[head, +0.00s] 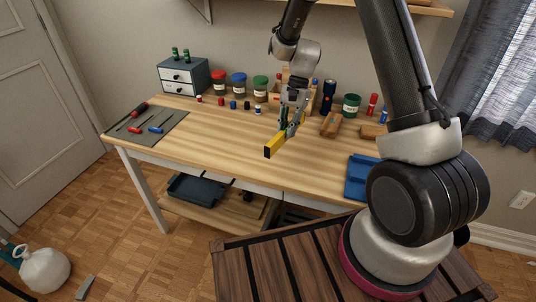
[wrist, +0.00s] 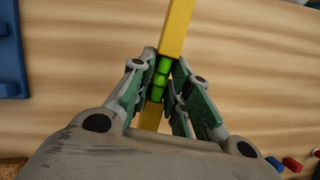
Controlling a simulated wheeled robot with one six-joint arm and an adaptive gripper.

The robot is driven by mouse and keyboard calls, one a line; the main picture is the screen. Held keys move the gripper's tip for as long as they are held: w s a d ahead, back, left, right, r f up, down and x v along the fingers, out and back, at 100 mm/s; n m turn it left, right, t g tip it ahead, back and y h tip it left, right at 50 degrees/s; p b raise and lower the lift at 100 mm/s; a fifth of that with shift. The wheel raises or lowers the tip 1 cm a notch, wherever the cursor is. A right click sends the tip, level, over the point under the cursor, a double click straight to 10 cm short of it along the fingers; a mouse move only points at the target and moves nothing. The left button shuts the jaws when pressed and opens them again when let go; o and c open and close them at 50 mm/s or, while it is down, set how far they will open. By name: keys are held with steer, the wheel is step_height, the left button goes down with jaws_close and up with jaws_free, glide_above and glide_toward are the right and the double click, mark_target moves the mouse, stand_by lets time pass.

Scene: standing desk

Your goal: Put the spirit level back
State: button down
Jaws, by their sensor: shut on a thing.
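The spirit level is a yellow bar with a black end face (head: 275,146) and a green vial in its middle. My gripper (head: 287,126) is shut on it and holds it above the wooden desk (head: 220,135). In the wrist view the yellow spirit level (wrist: 176,30) runs up and down between the fingers of my gripper (wrist: 160,85), with the green vial between the fingertips. A blue tray-like holder (head: 361,177) lies at the desk's front right, and a blue edge, likely the same piece, shows in the wrist view (wrist: 12,52). My arm partly hides the desk's right side.
A grey mat (head: 150,125) with screwdrivers lies at the desk's left end. Jars with coloured lids (head: 239,84), small coloured pieces (head: 233,105), a dark flashlight (head: 328,97) and wooden blocks (head: 331,124) line the back. A drawer box (head: 183,77) stands back left. The desk's middle is clear.

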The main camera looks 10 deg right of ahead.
steer(key=a+r+m+t+y, duration=0.1)
steer(key=a+r+m+t, duration=0.25)
steer(key=m, duration=0.65)
steer(key=m+t, duration=0.2)
steer(key=m, duration=0.3)
glide_toward(277, 154)
steer(key=shift+h, duration=0.3)
steer(key=a+f, duration=0.1)
steer(key=w+a+f, duration=0.1)
steer(key=f, duration=0.1)
steer(key=w+a+f, duration=0.1)
steer(key=f, duration=0.1)
steer(key=shift+a, duration=0.35)
steer(key=shift+s+f, duration=0.1)
steer(key=c, duration=1.3)
jaws_free()
steer(key=shift+c, duration=0.2)
